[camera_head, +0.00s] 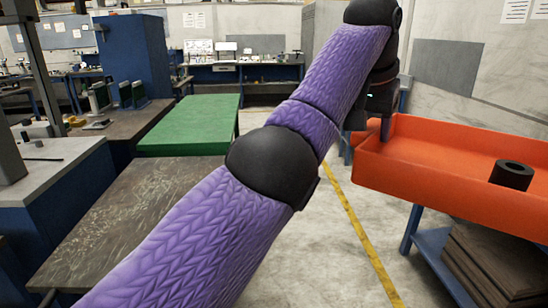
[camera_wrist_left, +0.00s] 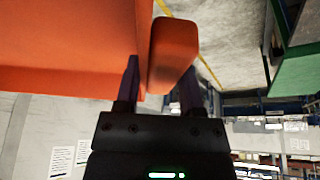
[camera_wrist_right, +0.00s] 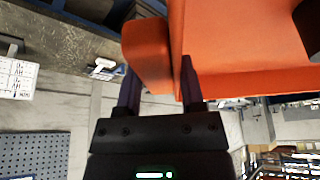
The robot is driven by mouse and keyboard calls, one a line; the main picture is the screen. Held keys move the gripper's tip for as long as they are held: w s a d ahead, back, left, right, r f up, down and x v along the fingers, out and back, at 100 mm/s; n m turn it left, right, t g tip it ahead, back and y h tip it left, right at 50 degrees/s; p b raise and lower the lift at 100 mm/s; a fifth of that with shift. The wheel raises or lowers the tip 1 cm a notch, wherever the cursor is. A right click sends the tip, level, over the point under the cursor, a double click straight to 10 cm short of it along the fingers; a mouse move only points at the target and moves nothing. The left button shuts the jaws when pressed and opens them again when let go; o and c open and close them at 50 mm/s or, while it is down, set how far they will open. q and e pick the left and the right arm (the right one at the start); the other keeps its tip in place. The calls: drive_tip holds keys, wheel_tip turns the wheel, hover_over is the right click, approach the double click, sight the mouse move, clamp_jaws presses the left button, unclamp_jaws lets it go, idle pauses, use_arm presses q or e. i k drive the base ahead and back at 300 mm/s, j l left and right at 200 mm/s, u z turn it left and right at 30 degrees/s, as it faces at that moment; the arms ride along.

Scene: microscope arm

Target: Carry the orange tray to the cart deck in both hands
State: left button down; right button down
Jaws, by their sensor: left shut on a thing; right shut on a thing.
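The orange tray (camera_head: 440,189) is at the right in the head view, with a black ring-shaped part (camera_head: 511,174) inside it. My left gripper (camera_head: 386,128) is at the tray's far left corner. In the left wrist view my left gripper (camera_wrist_left: 160,85) is shut on an orange handle (camera_wrist_left: 172,50) on the tray's side. In the right wrist view my right gripper (camera_wrist_right: 160,82) is shut on another orange handle (camera_wrist_right: 146,50) of the tray. The right gripper is outside the head view. I cannot tell for sure which surface is the cart deck.
A blue-framed stand (camera_head: 409,228) with brown boards (camera_head: 490,262) is below the tray; whether they touch is unclear. A green-topped table (camera_head: 190,125) and a worn brown tabletop (camera_head: 130,215) are at the left. Clear floor with a yellow line (camera_head: 358,228) lies between.

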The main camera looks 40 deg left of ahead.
sight(168, 190)
drive_tip(key=i+j+u, duration=0.1)
drive_tip(key=i+u, duration=0.15)
drive_tip(key=i, duration=0.25)
drive_tip(key=i+u, duration=0.25)
drive_tip(key=i, duration=0.25)
drive_tip(key=i+l+u, duration=0.15)
drive_tip(key=i+u, duration=0.15)
drive_tip(key=i, duration=0.2)
drive_tip(key=i+l+u, duration=0.25)
drive_tip(key=i, duration=0.25)
drive_tip(key=i+u, duration=0.1)
drive_tip(key=i, duration=1.65)
drive_tip(key=i+l+u, duration=0.1)
drive_tip(key=u, duration=3.1)
drive_tip(key=l, duration=0.1)
